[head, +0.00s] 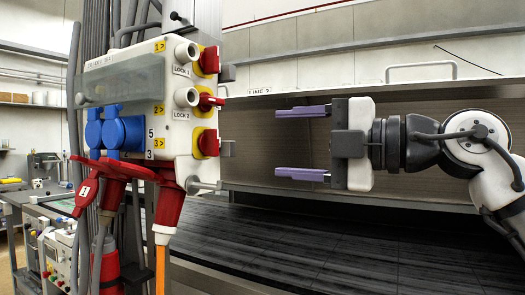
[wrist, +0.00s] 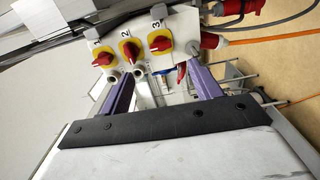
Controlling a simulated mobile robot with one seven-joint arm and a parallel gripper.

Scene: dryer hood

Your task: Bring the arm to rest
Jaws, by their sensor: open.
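My gripper (head: 305,142) is open and empty in the head view. Its two purple fingers point left toward the side of a white electrical box (head: 124,100), with a clear gap between them and the box. In the wrist view the fingers of my gripper (wrist: 160,92) stand apart, with the box (wrist: 150,55) beyond them. My arm reaches in from the right edge of the head view, bent at a grey and black joint.
The box carries red rotary switches (head: 208,103) on yellow plates and blue sockets (head: 124,134). Red plugs (head: 168,210) hang below it, one with an orange cable (head: 160,270). A metal hood with a handle (head: 421,66) stands behind my gripper, above a dark slatted surface (head: 340,250).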

